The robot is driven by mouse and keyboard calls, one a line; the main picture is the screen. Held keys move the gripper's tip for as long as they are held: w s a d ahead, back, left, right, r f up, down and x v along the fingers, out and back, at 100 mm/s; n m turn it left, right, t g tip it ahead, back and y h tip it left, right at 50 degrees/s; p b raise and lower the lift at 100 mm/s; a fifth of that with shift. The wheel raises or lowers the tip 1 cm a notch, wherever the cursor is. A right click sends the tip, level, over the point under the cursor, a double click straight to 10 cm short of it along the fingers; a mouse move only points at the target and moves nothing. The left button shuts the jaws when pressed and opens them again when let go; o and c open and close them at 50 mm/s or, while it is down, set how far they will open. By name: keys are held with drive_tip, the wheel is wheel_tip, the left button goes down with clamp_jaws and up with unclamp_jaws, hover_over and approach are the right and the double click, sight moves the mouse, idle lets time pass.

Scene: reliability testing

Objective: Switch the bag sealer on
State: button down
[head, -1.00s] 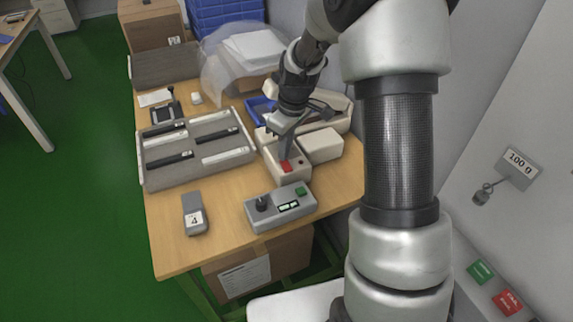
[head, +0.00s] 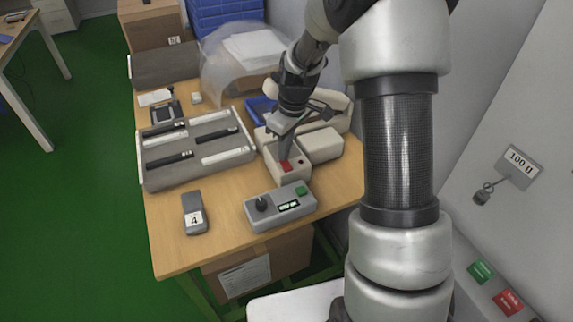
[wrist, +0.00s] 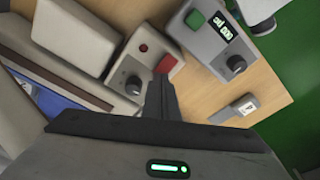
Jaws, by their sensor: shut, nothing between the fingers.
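The bag sealer (head: 321,145) is a beige machine on the right of the table, with a long arm at its back. Its front box carries a red rocker switch (head: 287,167), which also shows in the wrist view (wrist: 167,63). A small dark red lamp (wrist: 143,47) and a black knob (wrist: 132,87) sit on the same panel. My gripper (head: 286,158) is shut and empty, pointing down at the panel. Its fingertips (wrist: 159,80) are right at the red switch and hide part of it. I cannot tell whether they touch it or which way it is tipped.
A grey control box (head: 279,210) with a knob, lit display and green button stands just in front. A grey handheld device (head: 194,213) lies to its left. A grey tray (head: 143,177) with black and white strips fills the table's left. A blue bin (head: 262,107) is behind.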

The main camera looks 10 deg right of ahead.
drive_tip(key=shift+f+b, duration=0.35)
drive_tip(key=shift+f, duration=0.2)
wheel_tip(320, 180, up, 7)
drive_tip(key=p, duration=0.4)
drive_tip(key=shift+p, duration=0.35)
idle(0.6)
drive_tip(key=s+r+m+t+p, duration=0.1)
drive_tip(key=s+r+m+p, duration=0.3)
drive_tip(key=r, duration=0.8)
drive_tip(key=s+r+m+t+p, duration=0.1)
drive_tip(key=s+r+m+p, duration=0.1)
drive_tip(key=s+r, duration=0.6)
drive_tip(key=s+r+m+t+h+p, duration=0.1)
drive_tip(key=s+r+m+t+p, duration=0.1)
drive_tip(key=s+r, duration=0.7)
drive_tip(key=s+p, duration=0.1)
drive_tip(key=s, duration=0.4)
